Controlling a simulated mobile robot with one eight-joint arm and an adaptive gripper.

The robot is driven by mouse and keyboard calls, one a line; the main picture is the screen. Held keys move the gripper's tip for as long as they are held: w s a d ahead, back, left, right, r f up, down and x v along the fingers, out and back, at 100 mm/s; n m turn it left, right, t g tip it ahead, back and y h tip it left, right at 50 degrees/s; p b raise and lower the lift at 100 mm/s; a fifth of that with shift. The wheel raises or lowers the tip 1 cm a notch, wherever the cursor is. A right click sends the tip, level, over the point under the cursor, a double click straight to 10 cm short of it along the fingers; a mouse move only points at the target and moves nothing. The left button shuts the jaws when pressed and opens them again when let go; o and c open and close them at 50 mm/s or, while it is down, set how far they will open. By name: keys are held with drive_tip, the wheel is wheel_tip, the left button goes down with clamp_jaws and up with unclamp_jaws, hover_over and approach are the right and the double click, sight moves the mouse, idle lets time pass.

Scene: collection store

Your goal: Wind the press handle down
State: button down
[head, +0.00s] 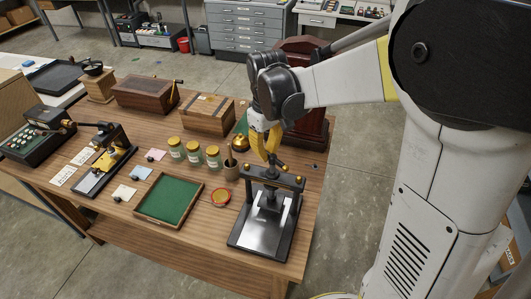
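The press (267,214) stands at the near right corner of the wooden table. It has a dark upright frame with a crossbar, a central screw and a shiny metal base plate. Its dark handle (281,166) shows at the top of the screw, just above the crossbar. My gripper (271,160), with yellow fingers, points down right above the press top, close to the handle. The fingers partly hide the handle's left part. I cannot tell whether they touch it or how far apart they are.
Glass jars (194,153) and wooden boxes (207,114) stand behind. A dark red wooden piece (311,130) stands behind my gripper.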

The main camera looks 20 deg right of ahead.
drive_tip(key=shift+w+d+m, duration=0.1)
drive_tip(key=shift+d+m, duration=0.1)
drive_tip(key=shift+m, duration=0.9)
drive_tip(key=c, duration=1.5)
unclamp_jaws()
wheel_tip(320, 180, up, 12)
